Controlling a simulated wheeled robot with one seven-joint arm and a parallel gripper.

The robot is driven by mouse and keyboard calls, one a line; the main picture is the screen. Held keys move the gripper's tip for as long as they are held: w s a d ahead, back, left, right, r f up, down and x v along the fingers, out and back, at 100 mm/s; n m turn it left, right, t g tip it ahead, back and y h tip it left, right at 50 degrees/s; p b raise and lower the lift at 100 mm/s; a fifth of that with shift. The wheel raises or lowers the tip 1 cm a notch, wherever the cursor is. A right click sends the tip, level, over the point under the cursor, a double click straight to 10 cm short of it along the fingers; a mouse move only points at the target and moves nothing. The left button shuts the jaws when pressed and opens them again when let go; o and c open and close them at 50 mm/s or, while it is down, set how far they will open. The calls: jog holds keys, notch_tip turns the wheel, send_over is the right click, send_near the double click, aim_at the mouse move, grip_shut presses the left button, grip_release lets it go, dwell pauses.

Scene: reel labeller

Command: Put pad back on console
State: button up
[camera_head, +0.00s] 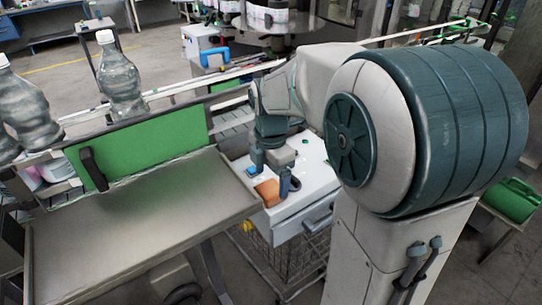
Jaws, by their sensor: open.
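A flat orange-brown pad (266,193) lies on or just above the white top of the console (300,200), near its front left edge. My gripper (273,181) points down over the console with its jaws open. One dark blue finger is at the pad's right side, and the other is behind and to the left of it. I cannot tell whether the fingers touch the pad. My arm comes in from the right and hides part of the console's back and right side.
A bare metal table (130,225) stands left of the console, with a green panel (140,150) behind it. Clear bottles (120,80) stand on the conveyor at the left. A wire basket (270,255) is below the console. A green container (512,200) is at the far right.

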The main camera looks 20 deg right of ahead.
aim_at(271, 188)
notch_tip(271, 188, up, 7)
jog(key=s+f+m+t, duration=0.1)
jog(key=s+f+m, duration=0.1)
jog(key=s+m, duration=0.5)
jog(key=s+f+m+t, duration=0.2)
jog(key=s+m, duration=0.5)
jog(key=m, duration=0.7)
jog(key=shift+s+f+m, duration=0.25)
jog(key=shift+f+m, duration=0.05)
jog(key=shift+f, duration=0.3)
